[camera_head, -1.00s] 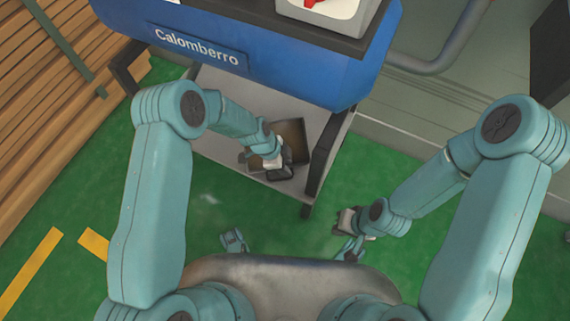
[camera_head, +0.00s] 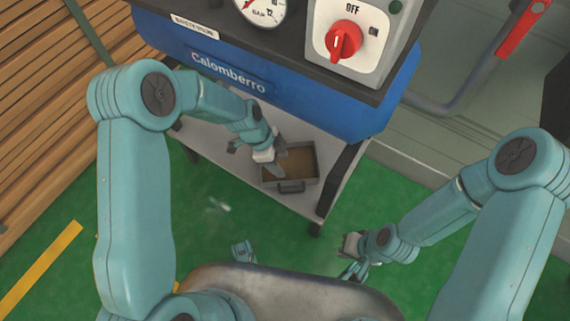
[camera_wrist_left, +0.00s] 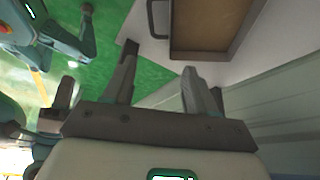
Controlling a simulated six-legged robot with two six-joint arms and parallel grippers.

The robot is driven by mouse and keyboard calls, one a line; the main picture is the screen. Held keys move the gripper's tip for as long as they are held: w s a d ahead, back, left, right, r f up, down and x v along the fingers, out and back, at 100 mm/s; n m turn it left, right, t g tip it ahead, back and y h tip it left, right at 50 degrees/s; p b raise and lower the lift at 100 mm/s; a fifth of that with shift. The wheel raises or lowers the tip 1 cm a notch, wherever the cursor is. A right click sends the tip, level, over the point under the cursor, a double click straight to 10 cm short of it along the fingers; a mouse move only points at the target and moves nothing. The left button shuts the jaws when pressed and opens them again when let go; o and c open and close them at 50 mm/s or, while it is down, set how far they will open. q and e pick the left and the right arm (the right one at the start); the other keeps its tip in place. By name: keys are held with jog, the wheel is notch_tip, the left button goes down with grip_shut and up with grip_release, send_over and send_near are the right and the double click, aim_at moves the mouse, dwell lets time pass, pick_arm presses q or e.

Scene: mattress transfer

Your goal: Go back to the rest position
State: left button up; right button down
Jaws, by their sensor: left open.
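My left gripper (camera_head: 257,160) is open and empty. In the head view it hangs just above the left side of a small open tray (camera_head: 308,180) with a brown inside and a dark handle (camera_head: 291,187) at its front. In the left wrist view the fingers of my left gripper (camera_wrist_left: 158,82) stand wide apart with nothing between them, and the tray (camera_wrist_left: 245,40) lies beyond them at the upper right. My right gripper (camera_head: 351,244) is low over the green floor, near my body. Its fingers are too small to tell their state.
The tray sits on a grey lower shelf (camera_head: 225,160) beneath a blue machine (camera_head: 250,88) marked "Calomberro". A gauge (camera_head: 262,12) and a red switch (camera_head: 343,40) are on top. Wooden slats (camera_head: 45,110) stand at left. The green floor (camera_head: 215,230) in front is open.

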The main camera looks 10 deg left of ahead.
pick_arm(q)
jog(key=shift+r, duration=0.15)
dwell(0.4)
jog(key=s+a+f+n, duration=0.1)
jog(key=s+f+n, duration=0.3)
jog(key=s+n, duration=0.55)
jog(key=s+a+f+n, duration=0.2)
jog(key=s+f+n, duration=0.1)
jog(key=s+n, duration=0.65)
notch_tip(320, 180, up, 27)
jog(key=s+p, duration=0.1)
jog(key=p, duration=2.6)
jog(key=shift+s+d, duration=0.15)
jog(key=shift+d, duration=0.05)
jog(key=shift+r, duration=0.1)
